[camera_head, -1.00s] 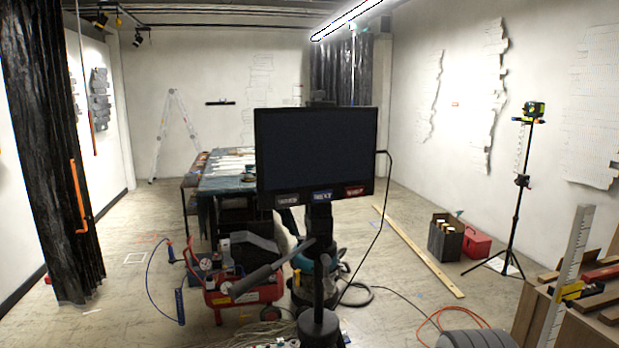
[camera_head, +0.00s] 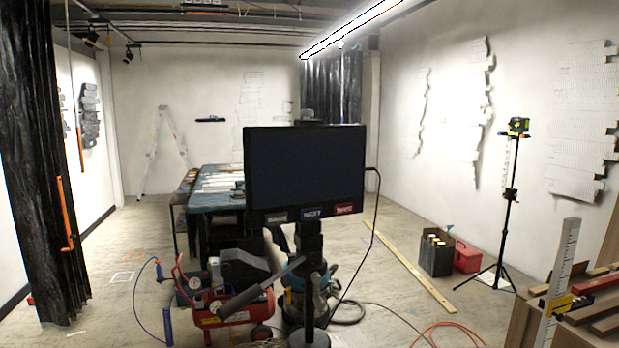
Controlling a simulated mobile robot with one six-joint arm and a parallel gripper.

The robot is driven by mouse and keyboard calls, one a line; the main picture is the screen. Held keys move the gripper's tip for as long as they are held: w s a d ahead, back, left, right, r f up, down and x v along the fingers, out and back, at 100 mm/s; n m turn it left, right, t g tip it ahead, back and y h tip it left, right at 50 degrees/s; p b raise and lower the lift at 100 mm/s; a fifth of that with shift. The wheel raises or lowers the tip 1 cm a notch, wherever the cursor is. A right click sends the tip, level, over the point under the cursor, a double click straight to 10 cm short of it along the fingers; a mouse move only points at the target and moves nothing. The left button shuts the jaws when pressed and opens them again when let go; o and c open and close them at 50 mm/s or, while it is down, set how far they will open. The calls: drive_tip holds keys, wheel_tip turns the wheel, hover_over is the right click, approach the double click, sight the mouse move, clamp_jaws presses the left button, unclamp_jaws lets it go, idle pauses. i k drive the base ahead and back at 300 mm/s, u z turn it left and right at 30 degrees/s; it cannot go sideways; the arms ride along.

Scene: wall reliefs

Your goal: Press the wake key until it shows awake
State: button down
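A black monitor (camera_head: 305,168) stands upright on a dark post in the middle of the view. Its screen is dark and blank. Three small labelled keys sit in a row along its lower edge. The left one is grey and seems to read WAKE (camera_head: 276,217). The middle one is a blue NEXT key (camera_head: 311,213). The right one is a red key (camera_head: 344,209) whose lettering is too small to read surely. Nothing is seen touching the keys. My gripper is not in view.
A red compressor (camera_head: 230,305) and a blue-green machine (camera_head: 325,285) stand around the post. A black cable (camera_head: 376,225) hangs from the monitor's right side. A cloth-covered table (camera_head: 200,222) stands behind.

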sight(281, 218)
drive_tip(key=z, duration=1.95)
drive_tip(key=k, duration=1.55)
drive_tip(key=u, duration=0.75)
drive_tip(key=i, duration=1)
drive_tip(key=u, duration=0.05)
